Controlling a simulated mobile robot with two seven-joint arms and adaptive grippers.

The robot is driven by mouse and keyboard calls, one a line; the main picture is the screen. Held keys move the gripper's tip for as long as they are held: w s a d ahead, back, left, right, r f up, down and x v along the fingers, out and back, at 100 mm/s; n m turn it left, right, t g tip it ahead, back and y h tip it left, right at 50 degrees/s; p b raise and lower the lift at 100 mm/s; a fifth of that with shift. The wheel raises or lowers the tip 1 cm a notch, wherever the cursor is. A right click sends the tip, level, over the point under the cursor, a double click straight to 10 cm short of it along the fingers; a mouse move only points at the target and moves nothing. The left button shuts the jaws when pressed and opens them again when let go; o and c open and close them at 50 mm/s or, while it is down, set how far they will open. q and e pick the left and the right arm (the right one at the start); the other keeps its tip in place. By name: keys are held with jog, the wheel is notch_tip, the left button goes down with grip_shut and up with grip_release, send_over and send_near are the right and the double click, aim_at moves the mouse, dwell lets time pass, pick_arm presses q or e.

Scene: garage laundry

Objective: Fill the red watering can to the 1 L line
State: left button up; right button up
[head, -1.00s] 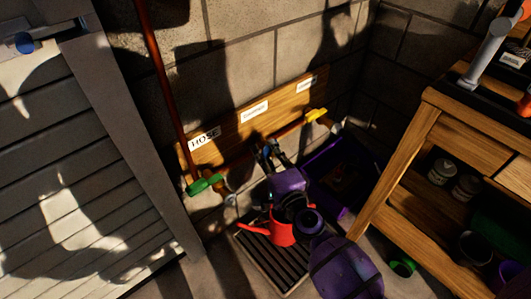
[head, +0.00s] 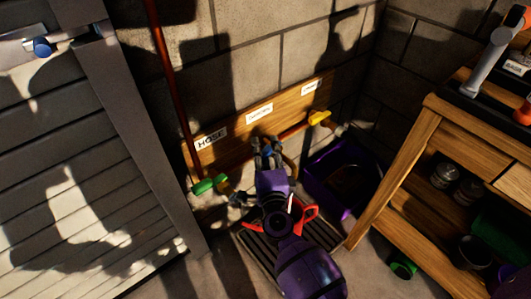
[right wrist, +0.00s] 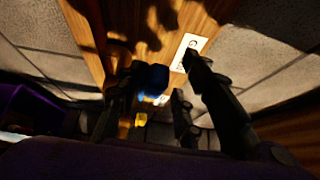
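The red watering can (head: 309,213) stands on the dark slatted grate (head: 257,243). My right arm hides most of it in the head view; only red parts on either side show. Its 1 L line and water level cannot be seen. My right gripper (head: 266,146) is above and beyond the can, in front of the wooden tap board (head: 235,131). In the right wrist view its fingers (right wrist: 158,100) are apart, with a blue knob (right wrist: 152,77) between them; contact cannot be told. My left gripper is not in view.
A green handle (head: 207,186) by the HOSE label and a yellow handle (head: 319,118) flank the gripper. A purple bin (head: 318,193) stands right of the grate. A wooden bench (head: 395,180) stands at right, a grey slatted door (head: 75,190) at left. A green cup (head: 403,269) lies on the floor.

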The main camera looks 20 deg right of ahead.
jog(key=shift+f, duration=0.2)
jog(key=shift+s, duration=0.2)
jog(key=v, duration=1.1)
jog(key=shift+s, duration=0.35)
